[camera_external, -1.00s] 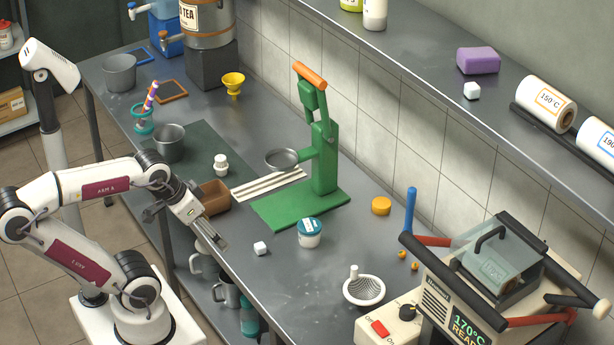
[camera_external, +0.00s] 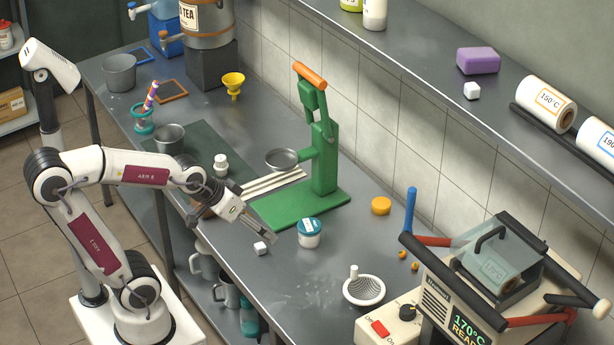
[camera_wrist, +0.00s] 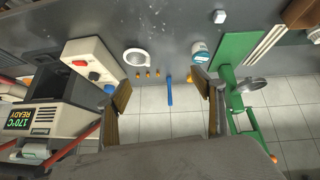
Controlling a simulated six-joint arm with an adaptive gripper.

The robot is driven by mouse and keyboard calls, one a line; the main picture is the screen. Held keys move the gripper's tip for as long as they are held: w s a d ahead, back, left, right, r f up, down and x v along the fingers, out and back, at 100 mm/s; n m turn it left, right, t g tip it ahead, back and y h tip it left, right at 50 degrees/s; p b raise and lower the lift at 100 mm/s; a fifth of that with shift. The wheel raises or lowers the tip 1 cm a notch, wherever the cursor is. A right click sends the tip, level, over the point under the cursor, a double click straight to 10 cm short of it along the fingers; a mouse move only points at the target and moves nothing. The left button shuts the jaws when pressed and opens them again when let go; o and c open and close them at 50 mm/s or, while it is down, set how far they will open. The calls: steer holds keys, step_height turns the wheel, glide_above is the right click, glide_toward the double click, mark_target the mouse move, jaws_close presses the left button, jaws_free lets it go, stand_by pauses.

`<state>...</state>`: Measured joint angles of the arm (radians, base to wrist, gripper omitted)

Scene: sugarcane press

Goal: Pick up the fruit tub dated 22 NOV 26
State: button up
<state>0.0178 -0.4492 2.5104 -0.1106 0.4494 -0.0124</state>
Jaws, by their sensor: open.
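A small white tub with a blue lid (camera_external: 310,232) stands upright on the steel counter, in front of the green press. A pale label lies across its lid; its date is too small to read. In the wrist view the tub (camera_wrist: 199,50) is at the upper right, just beyond the right finger, which partly overlaps its lower edge. My gripper (camera_external: 263,234) is left of the tub in the external view, over the counter's front part and apart from it. Its two fingers (camera_wrist: 161,88) are spread and empty in the wrist view.
A white cube (camera_external: 260,248) sits below my fingertips. The green press (camera_external: 322,165) stands behind the tub, and a white strainer (camera_external: 364,290) lies to the right.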

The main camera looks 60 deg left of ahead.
steer(key=w+f+n+t, duration=0.1)
steer(key=w+f, duration=0.3)
steer(key=w, duration=0.5)
steer(key=n+t+y, duration=0.3)
steer(key=t+y, duration=0.1)
steer(key=y, duration=0.3)
glide_toward(304, 230)
steer(key=shift+x, duration=1.8)
steer(key=shift+a, duration=0.2)
steer(key=shift+x, duration=1.25)
steer(key=shift+d, duration=0.1)
